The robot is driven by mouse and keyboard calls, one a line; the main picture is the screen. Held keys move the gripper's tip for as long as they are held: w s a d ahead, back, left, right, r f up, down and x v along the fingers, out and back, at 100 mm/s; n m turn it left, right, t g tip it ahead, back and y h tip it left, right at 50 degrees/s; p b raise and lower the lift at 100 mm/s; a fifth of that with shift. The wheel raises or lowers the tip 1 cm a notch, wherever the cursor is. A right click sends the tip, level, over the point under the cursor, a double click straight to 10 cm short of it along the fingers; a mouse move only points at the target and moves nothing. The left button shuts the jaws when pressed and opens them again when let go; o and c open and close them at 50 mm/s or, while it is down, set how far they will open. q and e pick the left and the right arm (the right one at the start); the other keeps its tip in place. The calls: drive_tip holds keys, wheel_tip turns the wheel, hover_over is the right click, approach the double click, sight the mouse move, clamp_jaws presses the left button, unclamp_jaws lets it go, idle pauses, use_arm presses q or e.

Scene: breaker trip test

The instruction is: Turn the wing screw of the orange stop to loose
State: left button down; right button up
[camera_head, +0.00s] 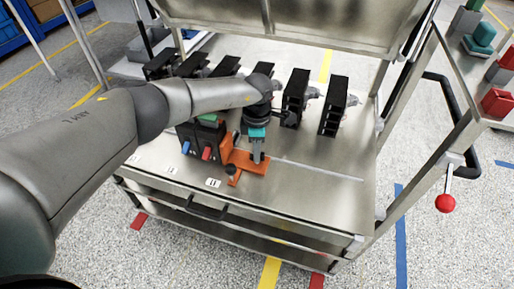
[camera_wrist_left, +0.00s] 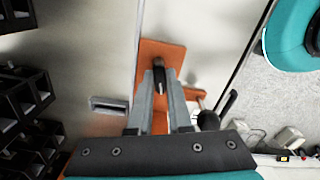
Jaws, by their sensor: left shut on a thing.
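The orange stop (camera_head: 246,162) lies on the steel bench top, beside a breaker block with a blue and a red toggle. It also shows in the wrist view (camera_wrist_left: 152,52). My left gripper (camera_head: 257,158) reaches down over the stop's plate. In the wrist view its fingers (camera_wrist_left: 159,80) are shut on a small dark upright piece, which looks like the wing screw (camera_wrist_left: 159,66). The fingers hide most of this screw, and its turn angle cannot be read. My right gripper is in neither view.
Several black breaker housings (camera_head: 333,106) stand in a row behind the stop. A black knob (camera_head: 231,169) sits at the stop's front end. A red ball handle (camera_head: 445,203) hangs at the right. The bench top (camera_head: 310,185) right of the stop is clear.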

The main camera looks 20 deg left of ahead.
use_arm(q)
drive_tip(key=n+p, duration=0.1)
drive_tip(key=n, duration=0.2)
drive_tip(key=shift+r+n, duration=0.1)
drive_tip(key=shift+n, duration=0.2)
drive_tip(key=n+p, duration=0.1)
drive_tip(key=n, duration=0.2)
drive_tip(key=shift+n+p, duration=0.3)
drive_tip(key=n+p, duration=0.1)
drive_tip(key=n, duration=0.2)
drive_tip(key=shift+n, duration=0.3)
drive_tip(key=shift+n+p, duration=0.65)
drive_tip(key=shift+n, duration=1.25)
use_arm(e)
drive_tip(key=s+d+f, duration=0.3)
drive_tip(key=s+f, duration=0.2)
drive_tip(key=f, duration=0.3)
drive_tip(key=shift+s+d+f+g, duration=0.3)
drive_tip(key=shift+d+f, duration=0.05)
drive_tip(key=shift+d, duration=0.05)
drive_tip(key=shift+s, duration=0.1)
use_arm(q)
drive_tip(key=c, duration=0.8)
unclamp_jaws()
drive_tip(key=shift+c, duration=0.2)
